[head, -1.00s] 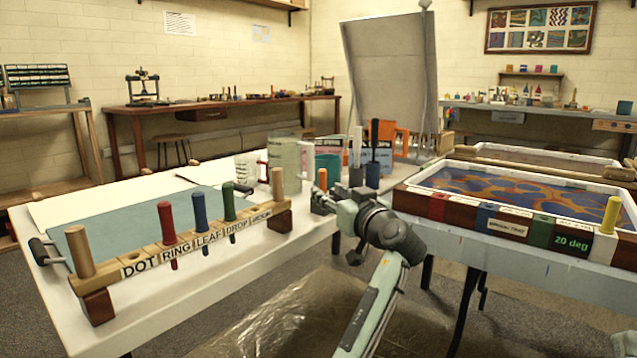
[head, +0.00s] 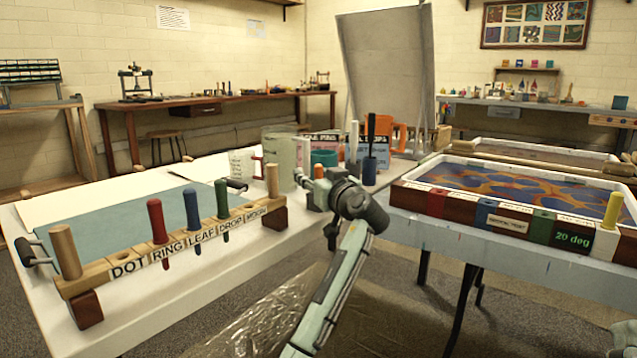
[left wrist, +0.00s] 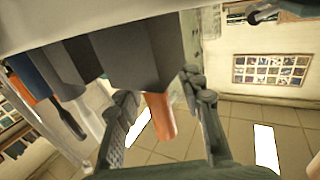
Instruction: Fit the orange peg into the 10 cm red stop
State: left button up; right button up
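The orange peg (left wrist: 158,115) stands out of a dark block (left wrist: 138,58) in the left wrist view, which looks upside down. My left gripper (left wrist: 163,95) is open, with a finger on each side of the peg; I cannot tell whether either touches it. The red stop (head: 437,203) is at the left of the front edge of the marbling tray (head: 497,224). Its length marking is not readable. My right gripper is not in view.
A yellow peg (head: 613,210) stands in the tray's white stop (head: 604,243). A wooden rack (head: 98,280) with red, blue and green pegs stands along the left table's front edge. Jugs (head: 280,155) and a dark brush pot (head: 369,172) are close to the left gripper.

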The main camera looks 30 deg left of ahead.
pick_arm(q)
grip_shut()
dwell(0.6)
